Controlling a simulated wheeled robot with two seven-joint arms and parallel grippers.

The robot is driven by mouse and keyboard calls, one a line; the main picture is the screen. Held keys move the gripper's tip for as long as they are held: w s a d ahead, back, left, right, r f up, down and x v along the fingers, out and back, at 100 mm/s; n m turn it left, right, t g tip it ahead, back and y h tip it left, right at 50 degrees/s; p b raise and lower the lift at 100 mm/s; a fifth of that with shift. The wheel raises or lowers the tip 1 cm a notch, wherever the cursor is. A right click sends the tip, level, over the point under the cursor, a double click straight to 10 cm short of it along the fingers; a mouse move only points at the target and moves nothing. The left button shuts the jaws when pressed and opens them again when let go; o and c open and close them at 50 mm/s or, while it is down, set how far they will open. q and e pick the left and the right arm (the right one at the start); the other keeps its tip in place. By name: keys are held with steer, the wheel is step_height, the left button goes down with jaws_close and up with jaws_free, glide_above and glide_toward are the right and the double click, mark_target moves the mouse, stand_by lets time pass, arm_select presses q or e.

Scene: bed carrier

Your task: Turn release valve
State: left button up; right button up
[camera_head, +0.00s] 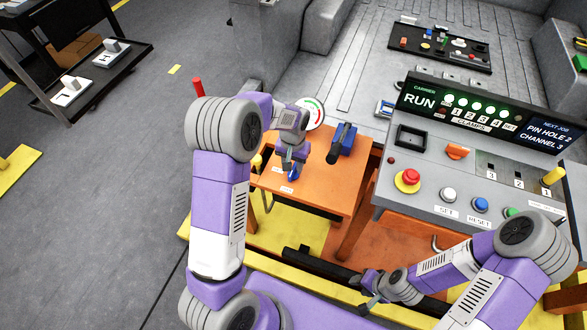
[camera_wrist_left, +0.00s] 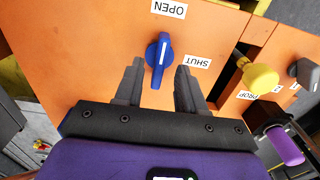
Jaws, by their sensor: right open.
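The release valve is a blue handle (camera_wrist_left: 158,60) with a white stripe, on an orange panel (camera_wrist_left: 85,35). In the left wrist view it stands roughly upright, its striped upper end towards the OPEN label (camera_wrist_left: 169,9); the SHUT label (camera_wrist_left: 192,61) is to its right. My left gripper (camera_wrist_left: 159,68) is open, with a fingertip on each side of the handle's lower part and visible gaps to it. In the head view the valve (camera_head: 294,173) shows just below my left gripper (camera_head: 290,163). My right gripper (camera_head: 367,292) is open and empty, low in front of the console.
A yellow knob (camera_wrist_left: 260,77) by a PROP label sits right of the valve. A round gauge (camera_head: 311,113) and a blue device with a black handle (camera_head: 343,142) are beyond it. The grey console (camera_head: 433,190) with buttons and a RUN display (camera_head: 450,105) stands right.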

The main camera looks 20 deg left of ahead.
arm_select(q)
steer(key=shift+f, duration=1.05)
steer(key=shift+c, duration=0.3)
jaws_close()
